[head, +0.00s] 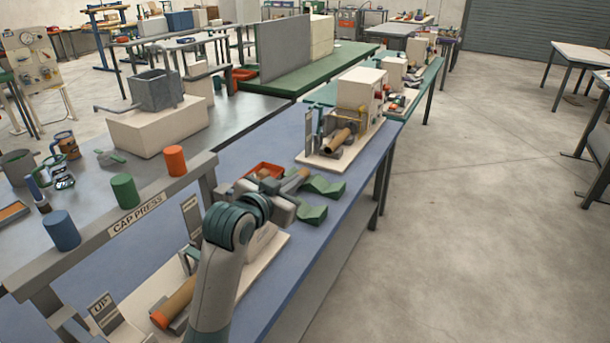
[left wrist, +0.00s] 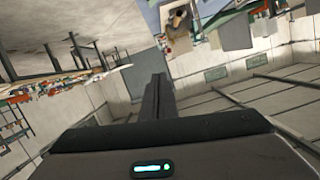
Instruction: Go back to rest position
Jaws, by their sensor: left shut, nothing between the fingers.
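My left gripper (head: 284,207) reaches in from the bottom of the head view, above the blue bench (head: 350,170). In the left wrist view its dark fingers (left wrist: 156,98) are together with nothing between them. A spiral winder (head: 357,98) with a brown tube (head: 339,140) stands on a pale base behind the gripper. Another brown tube (head: 178,300) with an orange end lies on a pale base at the lower left, partly hidden by my arm. My right gripper is not in view.
Green V-shaped blocks (head: 328,187) and a red tray (head: 264,170) are close to the gripper. The grey CAP PRESS table (head: 230,118) with blue, green and orange cylinders stands at the left. Open floor (head: 470,200) lies to the right.

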